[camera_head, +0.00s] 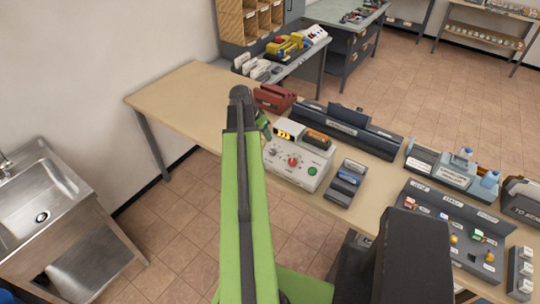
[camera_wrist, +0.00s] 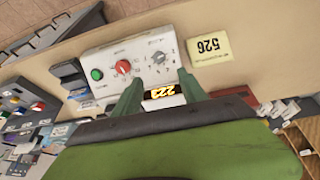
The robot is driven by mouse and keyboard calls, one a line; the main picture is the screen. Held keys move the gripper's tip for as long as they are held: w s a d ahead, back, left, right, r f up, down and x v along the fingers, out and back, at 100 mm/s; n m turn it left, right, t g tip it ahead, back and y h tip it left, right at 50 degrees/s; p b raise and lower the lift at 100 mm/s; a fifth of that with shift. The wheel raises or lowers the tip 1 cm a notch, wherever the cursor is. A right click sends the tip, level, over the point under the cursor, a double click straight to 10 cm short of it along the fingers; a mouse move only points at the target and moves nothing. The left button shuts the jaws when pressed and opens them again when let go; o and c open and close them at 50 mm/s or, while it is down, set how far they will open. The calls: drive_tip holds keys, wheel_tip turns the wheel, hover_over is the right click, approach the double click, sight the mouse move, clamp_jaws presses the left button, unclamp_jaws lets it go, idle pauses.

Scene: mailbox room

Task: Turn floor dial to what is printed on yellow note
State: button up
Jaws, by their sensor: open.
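A white control box (camera_head: 292,170) stands on the wooden table, with a red knob (camera_head: 292,160), a green button (camera_head: 312,170) and a lit yellow display (camera_head: 284,134). The wrist view shows it turned around, with the red knob (camera_wrist: 123,67), a grey dial ringed by small marks (camera_wrist: 158,58) and the green button (camera_wrist: 97,74). A yellow note (camera_wrist: 208,47) lies beside the box and appears to read 526; my arm hides it in the head view. My gripper (camera_wrist: 160,88) is open and empty, its green fingers either side of the display (camera_wrist: 163,92) in the wrist view.
A red-brown object (camera_head: 273,98) and a long dark machine (camera_head: 345,130) stand behind the box. A small dark device (camera_head: 346,184) sits to its right, then a grey sorting panel (camera_head: 455,230). The table's left end (camera_head: 175,92) is clear. A sink (camera_head: 40,195) stands at left.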

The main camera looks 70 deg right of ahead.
sight(271, 151)
drive_tip(key=b+x, duration=1.1)
drive_tip(key=x, duration=0.3)
drive_tip(key=shift+w+f+b, duration=0.1)
drive_tip(key=shift+f+b, duration=0.05)
drive_tip(key=shift+b, duration=0.25)
